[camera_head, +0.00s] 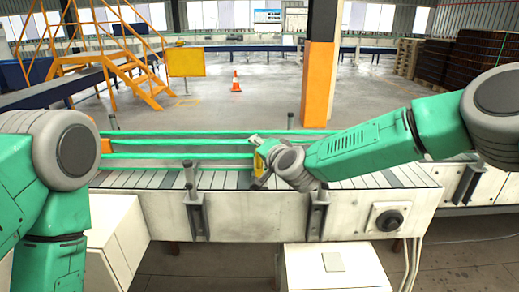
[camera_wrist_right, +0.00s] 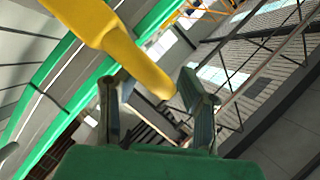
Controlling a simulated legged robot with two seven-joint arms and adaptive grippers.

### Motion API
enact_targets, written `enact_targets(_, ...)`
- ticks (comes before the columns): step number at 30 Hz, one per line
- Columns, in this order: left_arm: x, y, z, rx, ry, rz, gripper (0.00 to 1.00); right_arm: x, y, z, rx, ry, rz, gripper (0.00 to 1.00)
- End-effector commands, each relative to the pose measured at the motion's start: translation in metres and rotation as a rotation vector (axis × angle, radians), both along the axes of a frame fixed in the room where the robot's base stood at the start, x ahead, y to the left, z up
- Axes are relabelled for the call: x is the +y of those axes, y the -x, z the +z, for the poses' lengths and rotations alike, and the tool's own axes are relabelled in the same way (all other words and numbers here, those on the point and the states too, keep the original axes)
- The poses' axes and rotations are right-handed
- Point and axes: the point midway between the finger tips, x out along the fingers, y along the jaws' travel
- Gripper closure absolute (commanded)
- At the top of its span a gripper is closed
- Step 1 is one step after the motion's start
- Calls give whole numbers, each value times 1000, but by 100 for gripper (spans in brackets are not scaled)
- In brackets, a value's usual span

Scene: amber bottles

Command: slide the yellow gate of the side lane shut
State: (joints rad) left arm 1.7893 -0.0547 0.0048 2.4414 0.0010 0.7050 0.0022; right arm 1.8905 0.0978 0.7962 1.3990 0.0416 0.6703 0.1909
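The yellow gate (camera_head: 260,161) shows as a small yellow piece at the lane's green rails, partly hidden behind my right gripper (camera_head: 258,146). In the right wrist view, a yellow bar of the gate (camera_wrist_right: 105,28) comes in from the upper left. Its rounded end lies between or just beyond the two fingers of my right gripper (camera_wrist_right: 155,105). The fingers stand apart, with visible space beside the bar; I cannot tell whether either touches it. My left arm is at the left edge of the head view, and its gripper is out of view.
The conveyor (camera_head: 350,205) with green guide rails (camera_head: 180,142) runs across the front, and no bottles show on it. An orange piece (camera_head: 106,145) sits at its left. A control knob (camera_head: 389,220) is on the front face. An orange pillar (camera_head: 318,85) stands behind.

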Motion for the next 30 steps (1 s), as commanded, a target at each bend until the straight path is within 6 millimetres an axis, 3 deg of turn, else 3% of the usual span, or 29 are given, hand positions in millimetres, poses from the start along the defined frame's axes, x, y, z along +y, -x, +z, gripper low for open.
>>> enact_targets(19,0,3,1,-3,0,0,60,-3,10,3,-1,0,3,66)
enact_targets(23,0,3,1,-4,0,0,60,-9,25,8,-2,-1,4,66)
enact_targets(30,0,3,1,-4,0,0,60,-27,68,18,-3,0,5,66)
